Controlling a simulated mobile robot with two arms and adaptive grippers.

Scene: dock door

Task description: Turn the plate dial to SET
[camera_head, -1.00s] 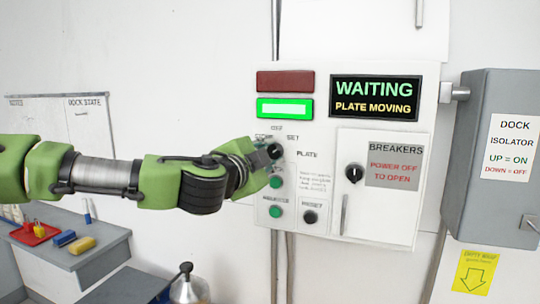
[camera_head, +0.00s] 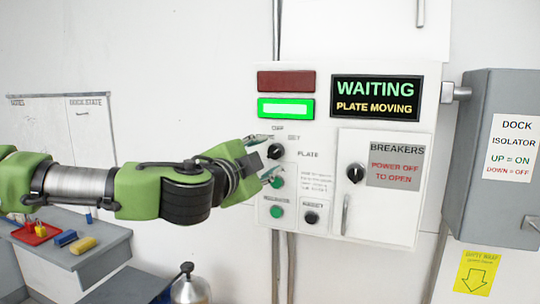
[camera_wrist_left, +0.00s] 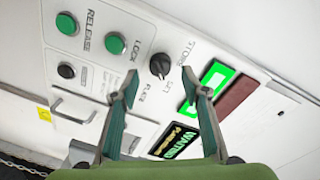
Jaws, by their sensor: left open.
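The plate dial (camera_head: 275,151) is a black knob on the white control panel, with the word SET up and right of it and PLATE to its right. It also shows in the left wrist view (camera_wrist_left: 160,66), ahead of the fingertips. Which label its pointer faces is too small to tell. My left gripper (camera_head: 264,158) is open and empty, just left of the dial in the head view. In the left wrist view its fingers (camera_wrist_left: 160,78) are spread apart, with the dial between and beyond the tips. My right gripper is not in view.
The display (camera_head: 375,97) reads WAITING, PLATE MOVING, and a green lamp (camera_head: 286,108) is lit. Green buttons (camera_head: 276,212) and a black knob (camera_head: 311,217) sit below the dial. A breaker door (camera_head: 380,215) and grey isolator box (camera_head: 490,170) stand to the right.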

